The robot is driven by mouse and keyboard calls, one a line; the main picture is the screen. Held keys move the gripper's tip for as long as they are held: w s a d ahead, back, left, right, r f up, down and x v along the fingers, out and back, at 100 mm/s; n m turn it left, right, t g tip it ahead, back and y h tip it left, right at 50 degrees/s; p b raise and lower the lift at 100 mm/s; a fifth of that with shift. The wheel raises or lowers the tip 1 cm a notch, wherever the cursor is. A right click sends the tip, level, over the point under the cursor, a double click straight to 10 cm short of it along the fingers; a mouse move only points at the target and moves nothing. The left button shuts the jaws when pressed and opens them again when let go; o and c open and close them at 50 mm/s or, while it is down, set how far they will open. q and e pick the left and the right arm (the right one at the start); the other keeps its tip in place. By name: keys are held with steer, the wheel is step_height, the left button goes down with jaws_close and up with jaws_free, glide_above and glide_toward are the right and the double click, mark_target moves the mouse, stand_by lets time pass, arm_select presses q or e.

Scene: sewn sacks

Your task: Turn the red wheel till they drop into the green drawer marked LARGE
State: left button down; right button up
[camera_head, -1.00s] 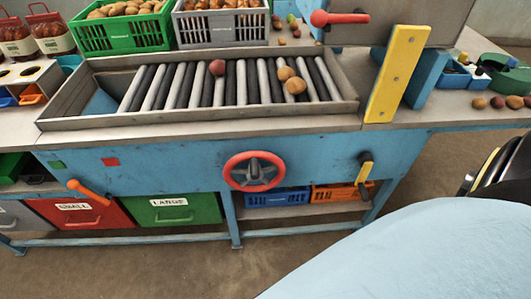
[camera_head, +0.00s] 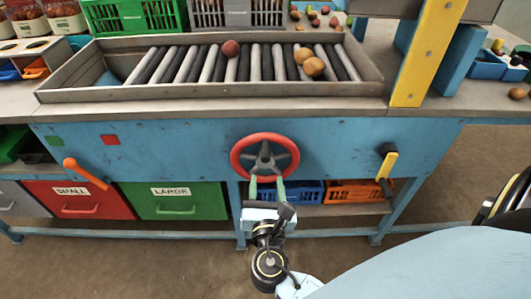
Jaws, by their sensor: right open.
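The red wheel (camera_head: 264,159), with grey spokes and hub, is on the blue front of the sorting table. My right gripper (camera_head: 267,184) is open, its two pale green fingers pointing up at the wheel's lower rim; I cannot tell whether they touch it. The green drawer marked LARGE (camera_head: 172,206) is shut, below and left of the wheel. On the rollers (camera_head: 254,62) lie a dark red round piece (camera_head: 231,48) and two tan ones (camera_head: 314,66), like potatoes. My left gripper is not in view.
A red drawer marked SMALL (camera_head: 77,204) is left of the green one. An orange lever (camera_head: 86,173) and a yellow handle (camera_head: 388,165) stick out from the front. Blue (camera_head: 305,196) and orange (camera_head: 345,190) crates sit under the table. A yellow post (camera_head: 428,55) stands at right.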

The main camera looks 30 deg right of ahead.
mark_target(265, 151)
steer(key=b+x, duration=0.1)
steer(key=x, duration=1)
steer(key=shift+w+d, duration=0.25)
steer(key=shift+w, duration=0.1)
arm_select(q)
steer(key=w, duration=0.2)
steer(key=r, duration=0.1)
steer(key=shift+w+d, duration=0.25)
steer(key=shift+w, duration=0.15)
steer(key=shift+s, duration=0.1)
arm_select(e)
jaws_close()
